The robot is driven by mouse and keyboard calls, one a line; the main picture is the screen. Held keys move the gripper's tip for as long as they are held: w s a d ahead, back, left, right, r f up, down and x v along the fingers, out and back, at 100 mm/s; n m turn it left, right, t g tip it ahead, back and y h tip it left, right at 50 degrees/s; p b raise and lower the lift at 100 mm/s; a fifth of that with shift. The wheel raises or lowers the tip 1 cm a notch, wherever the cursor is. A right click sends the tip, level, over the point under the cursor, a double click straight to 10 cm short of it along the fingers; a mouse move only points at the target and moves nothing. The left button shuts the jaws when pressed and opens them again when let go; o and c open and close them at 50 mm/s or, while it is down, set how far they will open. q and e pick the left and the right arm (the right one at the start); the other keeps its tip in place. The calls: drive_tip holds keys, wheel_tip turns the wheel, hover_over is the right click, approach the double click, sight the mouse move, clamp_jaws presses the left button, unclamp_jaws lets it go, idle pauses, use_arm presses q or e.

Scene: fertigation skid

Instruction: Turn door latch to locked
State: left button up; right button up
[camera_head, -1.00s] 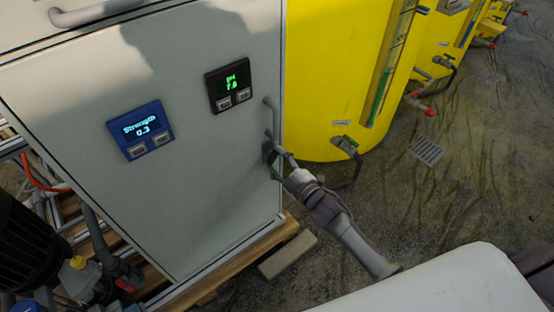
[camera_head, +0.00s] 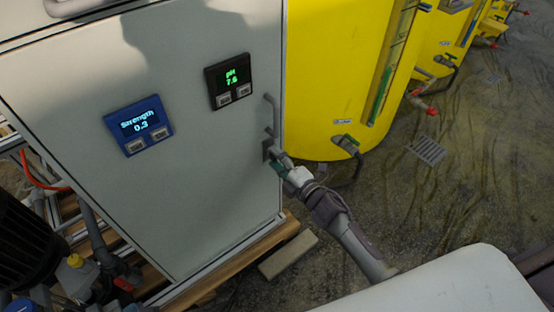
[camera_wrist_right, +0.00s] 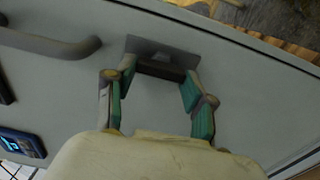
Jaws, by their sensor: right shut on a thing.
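The door latch (camera_head: 267,149) is a small dark piece on a grey plate at the right edge of the grey cabinet door (camera_head: 215,150), just below the bar handle (camera_head: 272,115). In the right wrist view the latch (camera_wrist_right: 160,68) is a dark bar lying between my fingers. My right gripper (camera_head: 277,164) reaches it from the lower right. In the wrist view its green-padded fingers (camera_wrist_right: 158,80) are shut on the latch from both sides. The fingers partly hide the latch in the head view. My left gripper is not in view.
The bar handle also shows in the wrist view (camera_wrist_right: 48,43), left of the fingers. A blue Strength display (camera_head: 140,127) and a black pH display (camera_head: 230,80) sit on the door. A yellow tank (camera_head: 325,70) stands close on the right, with a valve (camera_head: 346,144) low on it.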

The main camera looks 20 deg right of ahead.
idle(0.5)
drive_tip(key=o, duration=1.2)
drive_tip(key=shift+c, duration=0.2)
drive_tip(key=shift+s, duration=0.1)
drive_tip(key=v, duration=1.1)
drive_tip(key=shift+s+d, duration=0.15)
drive_tip(key=shift+s, duration=0.25)
